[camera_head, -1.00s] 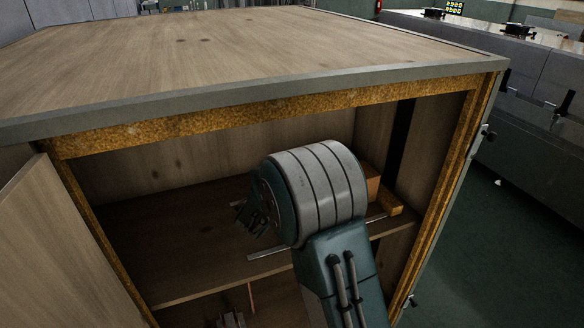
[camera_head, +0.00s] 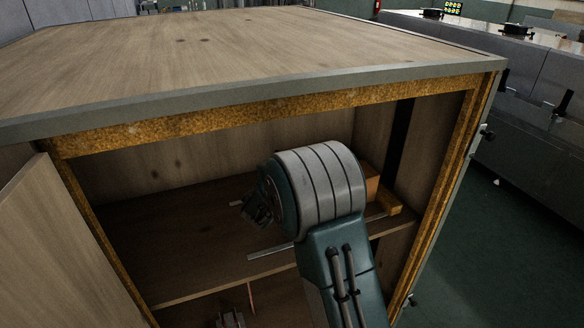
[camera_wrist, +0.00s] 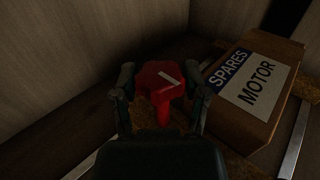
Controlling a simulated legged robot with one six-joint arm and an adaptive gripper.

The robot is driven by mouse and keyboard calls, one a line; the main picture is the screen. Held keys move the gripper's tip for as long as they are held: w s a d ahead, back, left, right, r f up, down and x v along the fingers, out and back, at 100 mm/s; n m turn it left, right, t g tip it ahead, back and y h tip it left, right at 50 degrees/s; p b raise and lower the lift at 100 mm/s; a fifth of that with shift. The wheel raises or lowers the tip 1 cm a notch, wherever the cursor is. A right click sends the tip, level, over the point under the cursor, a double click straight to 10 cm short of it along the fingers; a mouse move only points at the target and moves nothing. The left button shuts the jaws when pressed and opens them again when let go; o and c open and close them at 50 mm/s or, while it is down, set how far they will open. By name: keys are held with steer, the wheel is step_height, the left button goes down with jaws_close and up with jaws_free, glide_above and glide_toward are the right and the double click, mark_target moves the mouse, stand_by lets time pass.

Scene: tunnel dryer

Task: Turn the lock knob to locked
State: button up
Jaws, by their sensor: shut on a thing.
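The lock knob (camera_wrist: 160,84) is red with a white line on its face and shows in the wrist view at the middle. The white line slants from upper left to lower right. My gripper (camera_wrist: 159,94) is shut on the knob, with one dark finger on each side of it. In the head view my arm reaches into the open wooden cabinet and hides the knob. Part of my gripper (camera_head: 257,207) shows there at the left of my grey wrist joint.
A metal strip (camera_head: 270,252) lies on the cabinet shelf (camera_head: 190,270). The cabinet's open door (camera_head: 50,250) is at left, and its side frame (camera_head: 447,180) bounds the opening at right.

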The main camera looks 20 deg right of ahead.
steer(key=shift+w, duration=0.1)
steer(key=m+g+h, duration=0.2)
steer(key=m+g, duration=0.1)
steer(key=shift+a+g+h, duration=0.15)
steer(key=shift+g+h, duration=0.15)
steer(key=m+g+h, duration=0.2)
steer(key=m+g, duration=0.1)
steer(key=g, duration=0.2)
steer(key=shift+m, duration=0.3)
steer(key=m+g, duration=0.3)
steer(key=g, duration=0.2)
steer(key=shift+g, duration=0.3)
steer(key=shift+m+g+y, duration=0.3)
steer(key=shift+m+g, duration=1.4)
steer(key=shift+g, duration=0.6)
steer(key=shift+m+g, duration=0.3)
steer(key=shift+g, duration=0.1)
steer(key=o, duration=1.2)
steer(key=shift+c, duration=0.2)
